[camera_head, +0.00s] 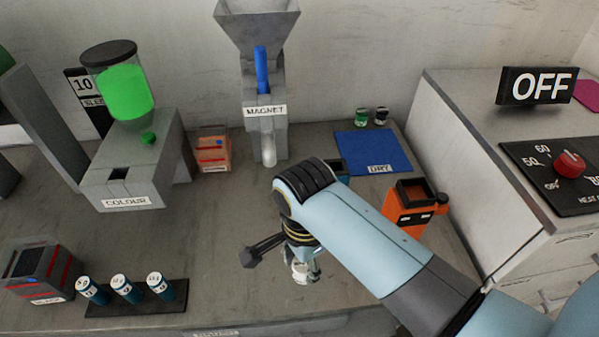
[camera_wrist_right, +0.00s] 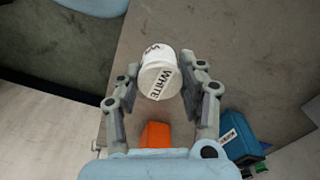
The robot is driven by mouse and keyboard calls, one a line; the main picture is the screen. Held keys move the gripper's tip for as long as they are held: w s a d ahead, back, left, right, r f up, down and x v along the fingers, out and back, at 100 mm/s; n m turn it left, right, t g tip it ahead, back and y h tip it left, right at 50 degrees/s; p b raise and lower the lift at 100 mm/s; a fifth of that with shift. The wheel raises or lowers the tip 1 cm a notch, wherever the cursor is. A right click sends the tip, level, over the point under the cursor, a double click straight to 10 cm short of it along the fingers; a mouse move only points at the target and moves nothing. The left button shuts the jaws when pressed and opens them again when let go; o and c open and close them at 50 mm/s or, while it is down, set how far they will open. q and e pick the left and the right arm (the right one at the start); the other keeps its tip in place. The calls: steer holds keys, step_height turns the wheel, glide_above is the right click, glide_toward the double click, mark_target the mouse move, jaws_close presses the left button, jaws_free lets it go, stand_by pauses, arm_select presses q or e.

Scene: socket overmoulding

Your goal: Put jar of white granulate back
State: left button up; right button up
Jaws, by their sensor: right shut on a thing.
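The jar of white granulate (camera_wrist_right: 158,75) is a white cylinder with a "WHITE" label. It sits between the fingers of my right gripper (camera_wrist_right: 160,98) in the right wrist view, and the gripper is shut on it. In the head view the jar (camera_head: 303,270) shows just below my right gripper (camera_head: 300,258), above or on the front middle of the bench; I cannot tell whether it touches the bench. My right arm hides part of the bench behind it. My left gripper is not in view.
A black rack (camera_head: 135,300) with several blue labelled vials stands front left. A blue "DRY" mat (camera_head: 366,152) with two small jars behind it lies at the back. An orange container (camera_head: 411,208) stands right of my arm. The "COLOUR" machine (camera_head: 127,190) and "MAGNET" hopper (camera_head: 266,125) stand behind.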

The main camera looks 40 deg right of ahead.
mark_target(300, 273)
steer(key=shift+w+a+f, duration=0.15)
steer(key=shift+w+f, duration=0.05)
steer(key=shift+w, duration=0.1)
steer(key=shift+f, duration=2)
steer(key=shift+f, duration=0.15)
steer(key=o, duration=1.2)
steer(key=shift+o, duration=0.2)
step_height(300, 273, up, 12)
steer(key=shift+r+p, duration=0.15)
steer(key=shift+p, duration=0.15)
steer(key=shift+s, duration=0.1)
